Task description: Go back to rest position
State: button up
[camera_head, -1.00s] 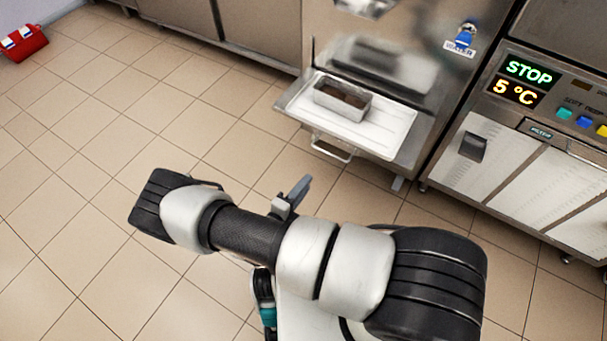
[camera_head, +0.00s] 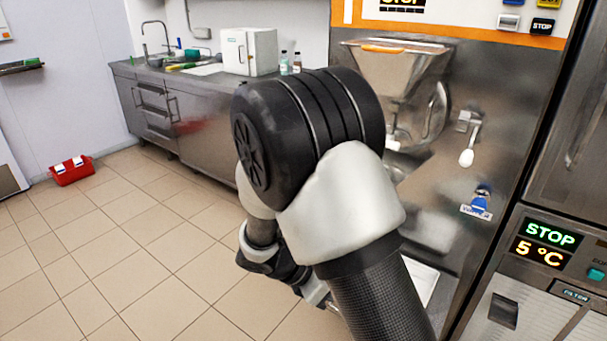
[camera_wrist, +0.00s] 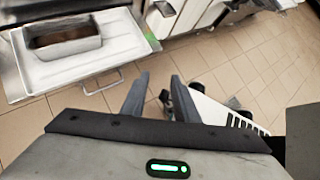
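My gripper (camera_wrist: 158,98) shows in the wrist view with its two grey fingers apart and nothing between them. Floor tiles and part of a white and dark body show beyond the fingertips. In the head view my arm is folded up in the middle of the picture, in front of the freezer. The gripper itself is mostly hidden there behind and below the arm. In the wrist view a metal pan (camera_wrist: 64,38) with brown contents sits on a white tray (camera_wrist: 85,68) at the upper left, apart from my gripper.
A batch freezer (camera_head: 455,205) stands close at the right, with a control panel (camera_head: 547,245) reading STOP and 5 °C. A steel counter (camera_head: 205,125) with a white box (camera_head: 249,51) runs along the back. A red box (camera_head: 72,171) lies on the floor.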

jog(key=s+d+r+m+t+y, duration=0.2)
jog(key=s+r+m+y, duration=0.4)
jog(key=r+m, duration=0.55)
jog(key=s+d+r+m+t+y, duration=0.2)
jog(key=s+r+m+y, duration=0.2)
jog(key=s+r+m, duration=0.65)
notch_tip(320, 180, up, 23)
jog(key=w+p, duration=0.2)
jog(key=p, duration=1.9)
jog(key=shift+a+p, duration=0.2)
jog(key=shift+p, duration=0.15)
